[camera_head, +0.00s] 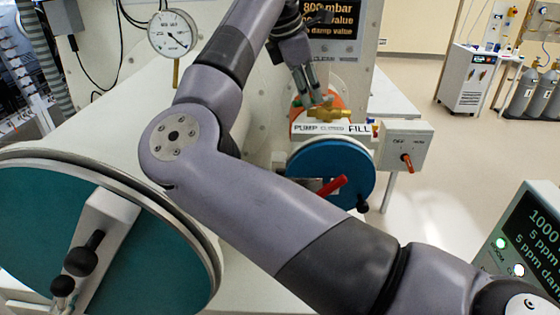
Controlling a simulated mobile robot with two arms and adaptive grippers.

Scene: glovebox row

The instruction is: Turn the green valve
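A brass valve (328,113) sits above a white label strip (330,128) reading PUMP, CLOSED and FILL. An orange part shows behind it. I cannot make out a clearly green valve; it may be hidden by my gripper or arm. My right gripper (318,101) points down at the brass valve, with its fingertips just above or at it. I cannot tell whether they touch it. The fingers look close together, but their gap is not clear. My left gripper is not in view.
A blue round door (352,160) with a red handle (331,186) lies below the label. A grey switch box (402,145) stands to its right. A big teal door (35,225) fills the lower left. A gauge (172,34) stands upper left.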

